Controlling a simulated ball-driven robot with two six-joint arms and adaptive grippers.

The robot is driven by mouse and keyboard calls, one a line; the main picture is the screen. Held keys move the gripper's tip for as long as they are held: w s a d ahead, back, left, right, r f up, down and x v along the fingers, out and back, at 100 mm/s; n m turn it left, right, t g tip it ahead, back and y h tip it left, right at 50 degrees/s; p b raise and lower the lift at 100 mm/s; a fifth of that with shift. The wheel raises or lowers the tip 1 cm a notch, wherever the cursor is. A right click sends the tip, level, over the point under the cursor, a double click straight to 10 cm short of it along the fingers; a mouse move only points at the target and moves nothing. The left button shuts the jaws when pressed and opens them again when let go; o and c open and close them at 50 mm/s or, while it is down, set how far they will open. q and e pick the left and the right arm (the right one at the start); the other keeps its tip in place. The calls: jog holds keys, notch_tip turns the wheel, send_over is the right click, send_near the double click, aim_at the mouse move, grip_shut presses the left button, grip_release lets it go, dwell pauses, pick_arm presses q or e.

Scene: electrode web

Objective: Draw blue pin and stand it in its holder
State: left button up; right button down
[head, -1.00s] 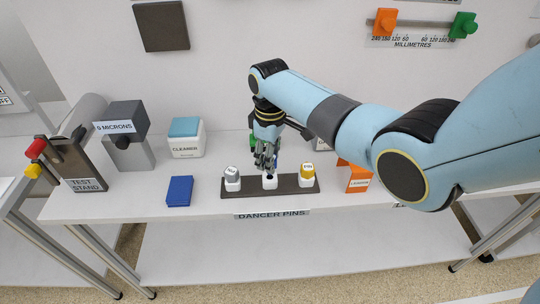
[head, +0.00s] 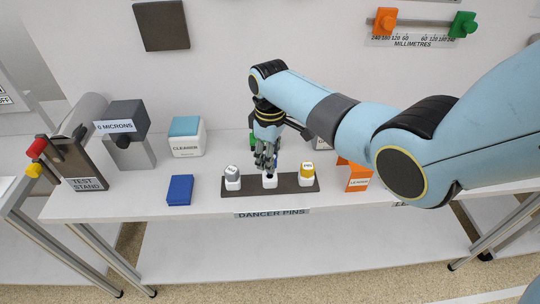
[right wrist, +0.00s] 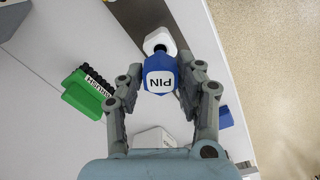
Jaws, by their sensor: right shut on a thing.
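In the head view this gripper (head: 266,160) points down over the middle white holder (head: 269,183) and is shut on the pin. A white holder with a dark spot on top also shows just beyond the pin head in the right wrist view (right wrist: 155,37). I cannot tell whether the pin's lower end is inside it. The head view mostly hides the pin behind the fingers. My left gripper is out of view.
A blue block (head: 180,190) lies to the left. An orange stand (head: 357,176) is to the right. A cleaner box (head: 187,140) stands behind.

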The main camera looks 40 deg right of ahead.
jog(key=shift+f+b, duration=1.3)
jog(key=shift+f, duration=0.65)
jog(key=c, duration=0.8)
grip_release()
jog(key=shift+o, duration=0.2)
jog(key=shift+r, duration=0.1)
notch_tip(320, 180, up, 12)
jog(key=shift+f, duration=0.1)
